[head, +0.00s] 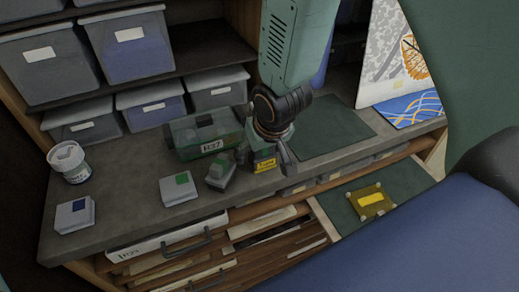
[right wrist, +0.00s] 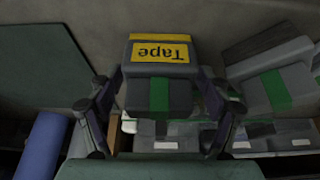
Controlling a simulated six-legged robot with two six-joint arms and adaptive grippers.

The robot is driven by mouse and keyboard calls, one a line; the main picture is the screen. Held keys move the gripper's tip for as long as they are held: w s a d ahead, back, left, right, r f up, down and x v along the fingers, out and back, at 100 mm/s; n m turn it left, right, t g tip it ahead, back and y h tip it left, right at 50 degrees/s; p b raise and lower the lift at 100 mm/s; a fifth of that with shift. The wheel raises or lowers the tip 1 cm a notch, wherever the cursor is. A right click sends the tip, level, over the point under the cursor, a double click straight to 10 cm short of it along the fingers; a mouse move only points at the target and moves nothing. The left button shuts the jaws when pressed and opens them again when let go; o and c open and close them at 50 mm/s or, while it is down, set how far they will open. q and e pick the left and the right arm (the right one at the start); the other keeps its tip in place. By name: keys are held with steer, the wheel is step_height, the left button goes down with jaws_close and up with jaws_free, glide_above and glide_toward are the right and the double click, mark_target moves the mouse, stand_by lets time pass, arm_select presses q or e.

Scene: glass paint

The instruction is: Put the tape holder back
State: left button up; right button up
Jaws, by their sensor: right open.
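The tape holder (head: 265,165) is a grey block with a yellow "Tape" label, standing on the grey worktop near its front edge. My right gripper (head: 265,150) comes down over it from above and hides its upper part. In the right wrist view the tape holder (right wrist: 160,52) shows its label upside down and a green stripe. There my right gripper (right wrist: 158,98) is open, with one finger on each side of the holder; contact cannot be told. My left gripper is not in view.
A similar grey block with a green stripe (head: 220,172) stands close left of my right gripper. A green see-through box (head: 200,133) is behind it. Small boxes (head: 180,188) and a white tub (head: 70,163) stand further left. A green mat (head: 330,125) on the right is clear.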

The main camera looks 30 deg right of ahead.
steer(key=shift+w+r, duration=0.1)
steer(key=shift+r, duration=0.15)
arm_select(q)
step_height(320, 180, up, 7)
steer(key=p, duration=0.7)
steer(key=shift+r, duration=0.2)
arm_select(e)
steer(key=v, duration=1.2)
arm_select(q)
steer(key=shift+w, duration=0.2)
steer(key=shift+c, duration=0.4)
arm_select(e)
steer(key=shift+w+f, duration=0.1)
steer(key=shift+w, duration=0.15)
steer(key=shift+c, duration=0.3)
